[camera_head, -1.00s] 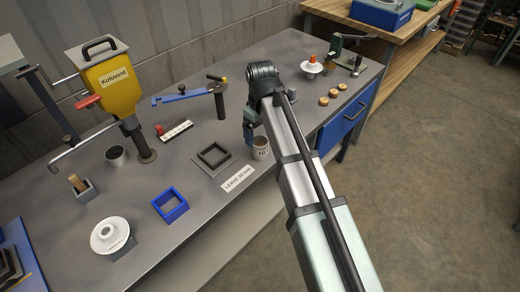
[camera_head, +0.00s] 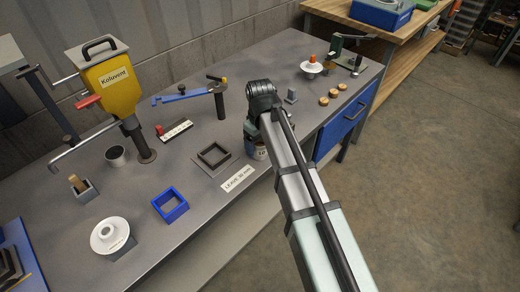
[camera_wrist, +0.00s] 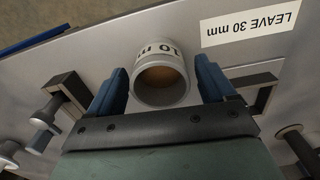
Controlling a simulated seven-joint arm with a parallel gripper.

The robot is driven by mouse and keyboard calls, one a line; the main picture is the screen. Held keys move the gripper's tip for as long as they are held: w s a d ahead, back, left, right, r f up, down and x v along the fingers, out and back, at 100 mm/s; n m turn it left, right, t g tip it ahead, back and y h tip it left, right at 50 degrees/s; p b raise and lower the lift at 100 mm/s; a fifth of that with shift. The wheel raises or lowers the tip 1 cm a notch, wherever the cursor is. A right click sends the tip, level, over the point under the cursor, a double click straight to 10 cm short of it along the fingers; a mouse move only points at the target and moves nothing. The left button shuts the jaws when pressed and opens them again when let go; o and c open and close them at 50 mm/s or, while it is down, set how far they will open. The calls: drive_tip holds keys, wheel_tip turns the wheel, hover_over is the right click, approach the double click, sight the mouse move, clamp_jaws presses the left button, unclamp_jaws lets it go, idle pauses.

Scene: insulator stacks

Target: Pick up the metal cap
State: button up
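A grey round cup (camera_wrist: 162,82) with a pale band reading "10 m…" stands upright on the bench. It shows a hollow, tan-brown inside. My gripper (camera_wrist: 162,95) is open, with one blue finger on each side of this cup and no clear contact. In the head view the cup (camera_head: 259,153) is mostly behind my arm, and my fingers are largely hidden there. A small grey upright piece (camera_head: 291,96) stands behind and right of my gripper. I cannot tell for certain which of these grey pieces is the metal cap.
A "LEAVE 30 mm" label (camera_head: 238,178) and a black square frame (camera_head: 214,155) lie left of the cup. A blue square frame (camera_head: 170,205) is front left.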

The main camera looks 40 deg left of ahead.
drive_tip(key=c, duration=1)
drive_tip(key=shift+c, duration=0.6)
drive_tip(key=shift+r, duration=0.15)
